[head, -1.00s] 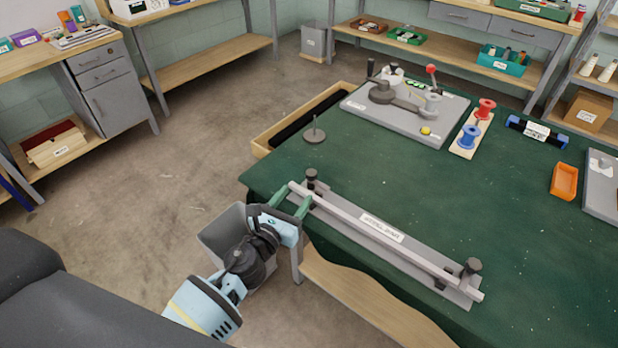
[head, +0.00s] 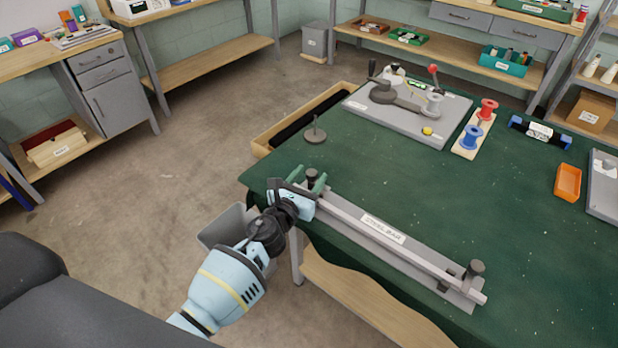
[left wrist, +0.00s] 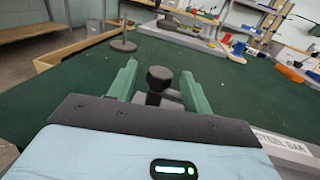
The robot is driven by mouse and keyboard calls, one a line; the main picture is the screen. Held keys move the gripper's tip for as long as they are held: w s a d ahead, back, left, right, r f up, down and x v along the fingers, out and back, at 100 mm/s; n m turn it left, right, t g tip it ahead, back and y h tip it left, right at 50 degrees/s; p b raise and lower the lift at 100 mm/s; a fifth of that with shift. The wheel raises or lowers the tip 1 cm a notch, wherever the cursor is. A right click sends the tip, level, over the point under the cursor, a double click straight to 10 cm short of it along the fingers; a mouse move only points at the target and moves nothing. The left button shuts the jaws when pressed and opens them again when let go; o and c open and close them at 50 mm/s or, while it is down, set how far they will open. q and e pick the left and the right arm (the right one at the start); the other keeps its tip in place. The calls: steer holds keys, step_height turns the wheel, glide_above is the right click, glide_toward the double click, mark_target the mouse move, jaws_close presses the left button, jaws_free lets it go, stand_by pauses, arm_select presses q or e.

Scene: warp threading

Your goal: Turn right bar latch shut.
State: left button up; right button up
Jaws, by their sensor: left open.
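The steel bar (head: 350,222) lies along the near edge of the green table on a grey base (head: 455,291). A dark knobbed latch (head: 311,175) stands at its left end and another latch (head: 475,268) at its right end. My left gripper (head: 305,181) is open at the left-end latch. In the left wrist view, that latch's round black knob (left wrist: 159,77) stands between the two green fingers (left wrist: 158,85), with gaps visible beside it. The lower part of the latch is partly hidden by my gripper. My right gripper is out of view.
A grey plate with a crank mechanism (head: 365,112) stands at the back. A dark disc with a pin (head: 315,135) is behind the left latch. A spool rack (head: 465,150) and an orange tray (head: 568,182) are farther right. The middle of the table is clear.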

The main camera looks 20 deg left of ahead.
arm_select(q)
steer(key=shift+c, duration=0.3)
steer(key=c, duration=0.9)
